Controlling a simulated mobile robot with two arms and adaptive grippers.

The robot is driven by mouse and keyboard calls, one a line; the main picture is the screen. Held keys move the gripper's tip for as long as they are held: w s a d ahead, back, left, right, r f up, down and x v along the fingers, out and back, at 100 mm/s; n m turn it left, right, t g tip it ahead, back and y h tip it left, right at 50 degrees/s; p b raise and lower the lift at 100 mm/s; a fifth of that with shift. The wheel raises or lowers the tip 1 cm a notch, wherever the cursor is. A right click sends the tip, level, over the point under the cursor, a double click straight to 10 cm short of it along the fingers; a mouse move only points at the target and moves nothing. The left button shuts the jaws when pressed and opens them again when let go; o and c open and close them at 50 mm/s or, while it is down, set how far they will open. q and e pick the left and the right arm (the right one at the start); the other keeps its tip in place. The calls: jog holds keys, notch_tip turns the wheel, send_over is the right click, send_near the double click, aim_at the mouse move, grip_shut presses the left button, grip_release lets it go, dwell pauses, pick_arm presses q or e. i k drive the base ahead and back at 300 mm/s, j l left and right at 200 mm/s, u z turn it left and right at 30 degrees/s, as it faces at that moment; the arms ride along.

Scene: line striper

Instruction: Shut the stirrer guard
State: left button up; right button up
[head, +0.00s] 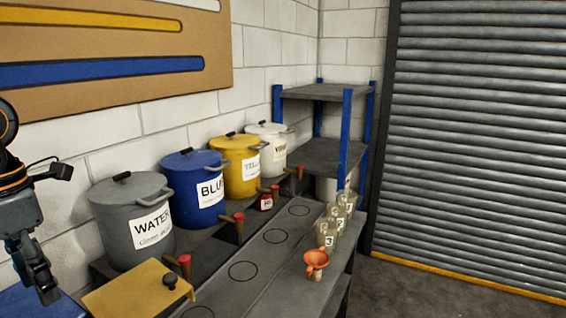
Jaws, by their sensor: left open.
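A flat yellow panel with a black knob (136,292) lies at the lower left, in front of the grey water pot; it looks like the stirrer guard, but I cannot tell for sure. Its lower part is cut off by the bottom of the picture, and no stirrer shows. My left gripper (46,290) hangs pointing down at the left edge, left of the yellow panel and apart from it. It is open and holds nothing. My right gripper is not in view.
Several lidded pots, from the grey water pot (132,222) back, line the wall with red-tipped taps. The bench (262,250) has marked circles, an orange funnel (316,260) and numbered jars (327,232). A blue surface (40,303) is at lower left. Shelves (322,92) stand behind.

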aim_at(145, 291)
jog(key=k+l, duration=0.55)
jog(key=l, duration=0.15)
jog(key=k+l, duration=0.6)
jog(key=l, duration=0.15)
